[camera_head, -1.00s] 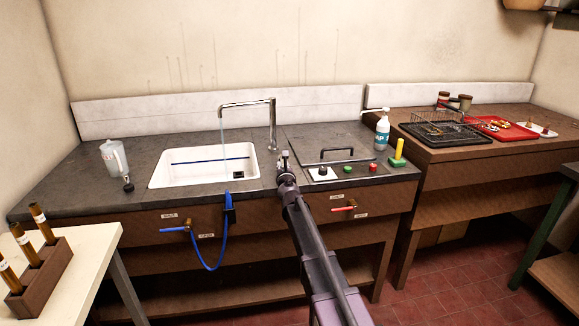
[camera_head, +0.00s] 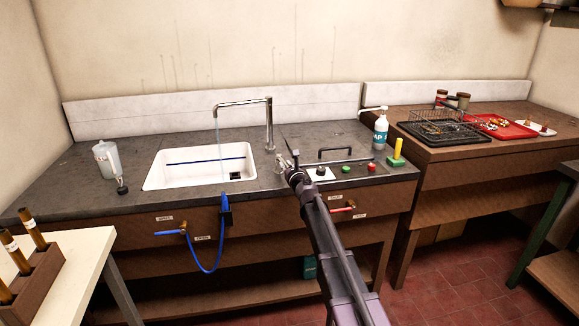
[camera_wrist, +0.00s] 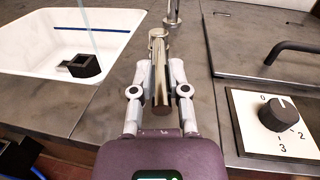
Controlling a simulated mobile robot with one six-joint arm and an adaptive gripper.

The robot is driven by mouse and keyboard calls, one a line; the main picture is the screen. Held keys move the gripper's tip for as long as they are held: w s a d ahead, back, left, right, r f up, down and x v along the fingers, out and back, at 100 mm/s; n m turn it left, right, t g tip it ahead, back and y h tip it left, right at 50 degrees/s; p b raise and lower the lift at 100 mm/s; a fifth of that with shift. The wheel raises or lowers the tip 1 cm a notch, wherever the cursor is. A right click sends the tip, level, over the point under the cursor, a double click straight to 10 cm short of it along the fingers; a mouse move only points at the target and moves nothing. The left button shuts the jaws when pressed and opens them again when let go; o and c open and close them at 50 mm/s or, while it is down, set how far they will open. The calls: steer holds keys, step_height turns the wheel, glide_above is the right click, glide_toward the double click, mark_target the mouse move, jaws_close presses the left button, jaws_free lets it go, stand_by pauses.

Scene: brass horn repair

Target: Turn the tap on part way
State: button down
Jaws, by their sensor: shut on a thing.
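The chrome tap (camera_head: 268,125) stands behind the right end of the white sink (camera_head: 152,180), its spout reaching left over the basin. A thin stream of water (camera_head: 217,135) falls from the spout into the sink; it also shows in the wrist view (camera_wrist: 88,22). My gripper (camera_head: 290,162) is at the counter's front, right of the sink. In the wrist view my gripper (camera_wrist: 159,92) is shut on a metal lever (camera_wrist: 158,68), with one finger on each side. The lever points toward me, its rounded far end (camera_wrist: 157,33) in front of the tap's post.
Right of my gripper are a black dial (camera_wrist: 278,114) marked with numbers, a dark lid handle (camera_head: 345,151), and green (camera_head: 346,169) and red (camera_head: 371,167) buttons. A soap bottle (camera_head: 381,130) stands behind. A black block (camera_wrist: 78,66) lies in the sink.

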steer(key=shift+w+d, duration=0.1)
steer(key=c, duration=0.6)
jaws_free()
steer(key=shift+c, duration=0.2)
steer(key=v, duration=1.2)
steer(key=shift+f, duration=0.1)
